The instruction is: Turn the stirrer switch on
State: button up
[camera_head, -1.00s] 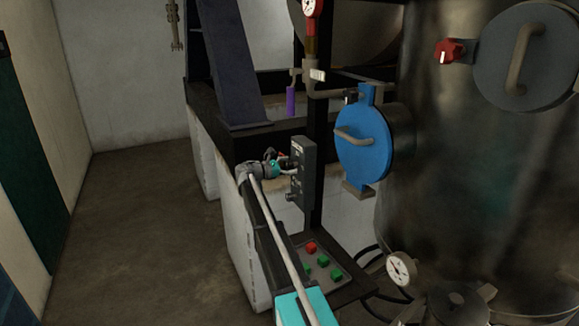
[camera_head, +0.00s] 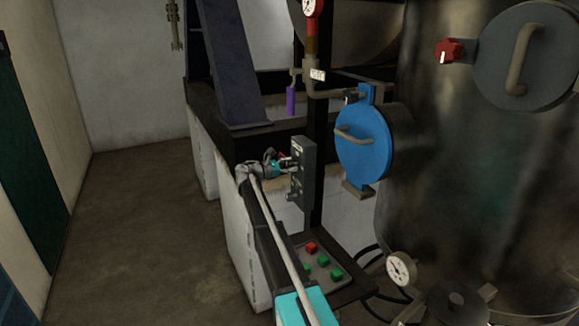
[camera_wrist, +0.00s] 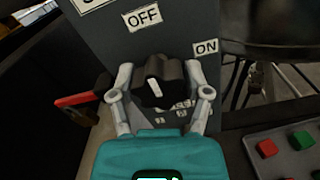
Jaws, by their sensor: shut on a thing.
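The stirrer switch is a black knob (camera_wrist: 172,84) with a white mark on the face of a grey box (camera_head: 304,172). In the wrist view, an OFF label (camera_wrist: 143,17) is above the knob and an ON label (camera_wrist: 206,47) is at its upper right. The white mark stands nearly upright, its top leaning slightly left, closer to OFF than ON. My gripper (camera_wrist: 159,80) is shut on the knob, one finger on each side. In the head view, my gripper (camera_head: 284,163) reaches the left face of the box and hides the knob.
A red-and-black handle (camera_wrist: 75,99) sticks out left of the knob. A panel with red and green buttons (camera_head: 322,262) is below the box. A blue round hatch (camera_head: 363,143) and a large dark tank (camera_head: 445,150) stand to the right.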

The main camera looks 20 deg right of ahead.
jog(key=m, duration=0.4)
jog(key=shift+m, duration=0.3)
jog(key=m, duration=0.4)
jog(key=shift+f+m, duration=0.1)
jog(key=shift+m, duration=0.2)
jog(key=m, duration=0.4)
jog(key=shift+s+m, duration=0.1)
jog(key=shift+m, duration=2.2)
jog(key=o, duration=1.2)
